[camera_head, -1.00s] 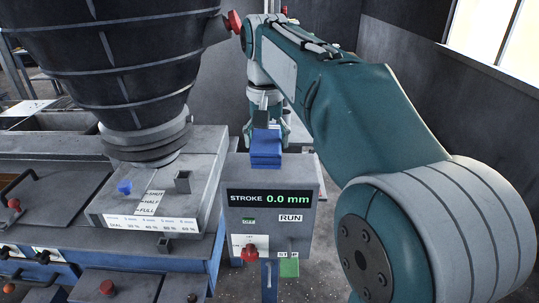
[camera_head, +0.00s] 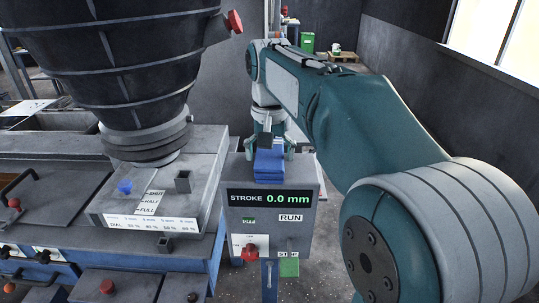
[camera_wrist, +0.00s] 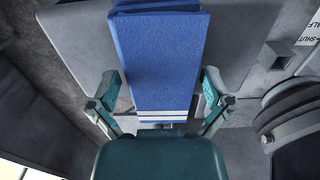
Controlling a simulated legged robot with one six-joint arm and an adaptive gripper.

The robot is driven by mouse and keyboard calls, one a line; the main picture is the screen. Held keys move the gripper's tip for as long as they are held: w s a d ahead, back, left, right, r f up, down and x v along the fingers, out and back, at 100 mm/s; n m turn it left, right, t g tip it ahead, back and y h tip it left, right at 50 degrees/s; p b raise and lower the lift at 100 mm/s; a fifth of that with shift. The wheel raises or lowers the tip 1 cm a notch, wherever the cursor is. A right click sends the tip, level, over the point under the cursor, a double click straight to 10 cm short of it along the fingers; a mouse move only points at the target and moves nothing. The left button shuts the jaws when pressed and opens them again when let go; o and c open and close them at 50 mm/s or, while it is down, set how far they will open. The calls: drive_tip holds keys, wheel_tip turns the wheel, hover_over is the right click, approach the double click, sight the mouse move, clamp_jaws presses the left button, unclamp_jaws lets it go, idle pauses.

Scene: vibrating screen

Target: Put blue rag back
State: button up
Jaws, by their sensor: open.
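The blue rag (camera_head: 269,166) is a folded stack on top of the grey control box with the stroke display. In the wrist view the rag (camera_wrist: 160,58) fills the middle, with white stripes near my palm. My gripper (camera_head: 270,147) is open just above and behind the rag in the head view. In the wrist view my gripper (camera_wrist: 160,92) has one finger on each side of the rag, with visible gaps. I cannot tell how far above the box top the fingertips are.
The control box (camera_head: 305,175) carries a red knob (camera_head: 250,253) and a green button (camera_head: 289,267).

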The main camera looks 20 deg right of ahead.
sight(270, 154)
drive_tip(key=shift+r, duration=0.1)
wheel_tip(270, 154, up, 12)
idle(0.5)
drive_tip(key=shift+s, duration=0.1)
drive_tip(key=s+f+n+t, duration=0.3)
drive_tip(key=s+f+t, duration=0.2)
drive_tip(key=s+f, duration=1.5)
drive_tip(key=shift+s+f+n+t, duration=0.25)
drive_tip(key=shift+f+n+t, duration=0.05)
drive_tip(key=shift+f, duration=0.45)
